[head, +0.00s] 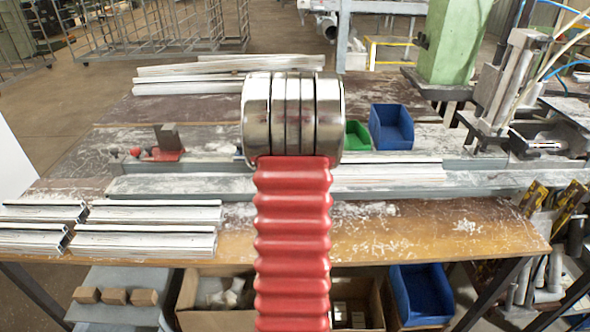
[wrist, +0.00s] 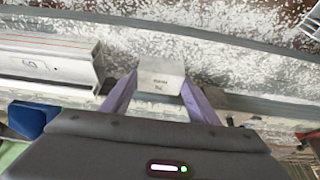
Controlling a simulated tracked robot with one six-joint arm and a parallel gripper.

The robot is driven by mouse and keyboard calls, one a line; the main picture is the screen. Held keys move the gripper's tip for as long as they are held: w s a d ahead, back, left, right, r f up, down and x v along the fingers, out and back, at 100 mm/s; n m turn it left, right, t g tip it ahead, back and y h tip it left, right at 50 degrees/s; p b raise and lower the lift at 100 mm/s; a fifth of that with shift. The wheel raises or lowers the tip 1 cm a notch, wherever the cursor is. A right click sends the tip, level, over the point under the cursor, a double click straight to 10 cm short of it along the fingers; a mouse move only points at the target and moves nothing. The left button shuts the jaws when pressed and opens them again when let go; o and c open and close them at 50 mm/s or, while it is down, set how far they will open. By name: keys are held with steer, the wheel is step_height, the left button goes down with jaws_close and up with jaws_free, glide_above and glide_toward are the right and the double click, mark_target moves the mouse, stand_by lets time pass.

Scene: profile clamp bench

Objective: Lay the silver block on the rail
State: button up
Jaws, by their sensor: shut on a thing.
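My gripper (wrist: 160,88) shows in the wrist view with its two purple fingers closed on the sides of a small pale silver block (wrist: 161,70). The block has small dark print on its face. The long grey rail (head: 180,186) runs across the bench in the head view, with white flecks on it. My arm hides the gripper, the block and the middle of the rail there. In the wrist view the block is over a flecked grey surface; I cannot tell whether it touches it.
White profiles (head: 145,240) lie at the front left of the bench, and a long pale profile (wrist: 45,60) is left of the block in the wrist view. A red clamp (head: 165,153) stands at the back left. A blue bin (head: 391,127) and a green bin (head: 357,136) stand behind the rail.

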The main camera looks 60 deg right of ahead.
steer(key=o, duration=1.2)
steer(key=shift+c, duration=0.2)
steer(key=v, duration=1.2)
